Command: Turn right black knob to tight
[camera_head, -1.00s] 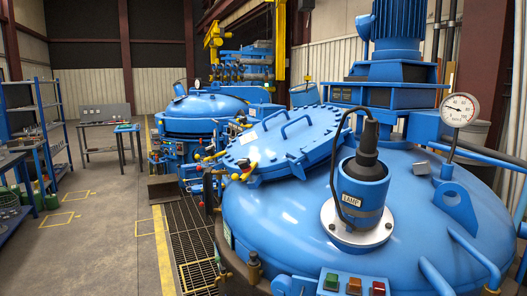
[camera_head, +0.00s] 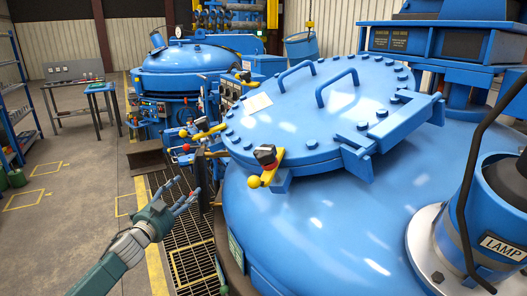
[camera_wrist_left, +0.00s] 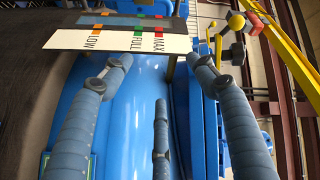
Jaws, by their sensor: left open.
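A black knob (camera_head: 265,155) sits on a yellow clamp at the near edge of the round blue lid, above a yellow ball (camera_head: 254,181). My left gripper (camera_head: 184,193) is left of and below this knob, apart from it, with its grey fingers spread and empty. In the left wrist view its fingers (camera_wrist_left: 161,80) are spread wide with nothing between them. A black knob (camera_wrist_left: 237,22) with yellow parts shows at the top right there; I cannot tell which knob it is. My right gripper is not in view.
The blue lid (camera_head: 310,110) lies on a large blue vessel (camera_head: 330,230). More yellow handles (camera_head: 208,133) stick out at its left. A lamp housing (camera_head: 480,230) stands at right. Floor grating (camera_head: 185,240) runs beside the vessel.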

